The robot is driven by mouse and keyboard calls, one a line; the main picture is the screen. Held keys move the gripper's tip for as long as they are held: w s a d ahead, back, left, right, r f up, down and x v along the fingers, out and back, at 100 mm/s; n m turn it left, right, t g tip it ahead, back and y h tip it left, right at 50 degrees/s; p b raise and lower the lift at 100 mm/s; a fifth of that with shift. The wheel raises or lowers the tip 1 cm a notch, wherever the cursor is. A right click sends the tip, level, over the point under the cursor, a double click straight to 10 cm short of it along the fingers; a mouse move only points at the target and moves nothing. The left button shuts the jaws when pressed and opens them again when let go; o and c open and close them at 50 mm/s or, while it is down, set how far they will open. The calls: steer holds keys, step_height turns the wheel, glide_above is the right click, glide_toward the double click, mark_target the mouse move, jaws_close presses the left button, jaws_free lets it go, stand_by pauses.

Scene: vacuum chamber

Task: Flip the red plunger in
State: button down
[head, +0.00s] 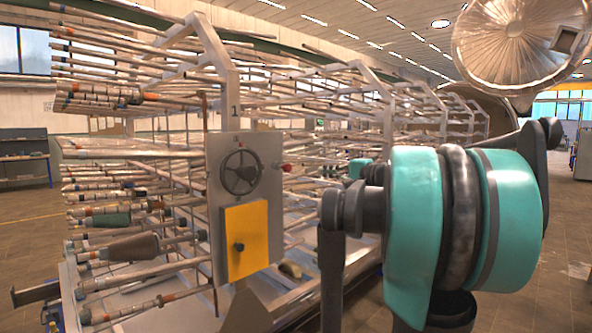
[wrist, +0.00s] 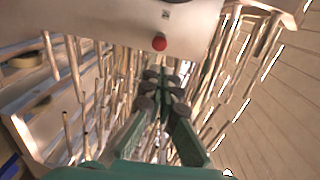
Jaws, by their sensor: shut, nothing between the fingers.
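The red plunger (head: 287,168) is a small red knob on the right side of the grey panel (head: 215,165), right of the dark handwheel. In the wrist view the plunger (wrist: 159,42) shows as a round red knob on the pale panel (wrist: 100,30). My gripper (wrist: 163,88) is shut and empty, its dark fingertips together below the knob in the picture. A gap shows between the fingertips and the plunger in that view. In the head view my teal and black arm hides most of the gripper.
The panel also carries a dark handwheel (head: 241,172) and a yellow box (head: 250,240) with a black knob. A large rack of long metal rods (head: 130,152) fills the left and middle. Open tiled floor (head: 555,240) lies at right.

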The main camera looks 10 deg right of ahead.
steer(key=shift+w+a, duration=0.1)
glide_toward(289, 168)
steer(key=x, duration=0.5)
steer(key=shift+w, duration=0.1)
steer(key=shift+x, duration=0.85)
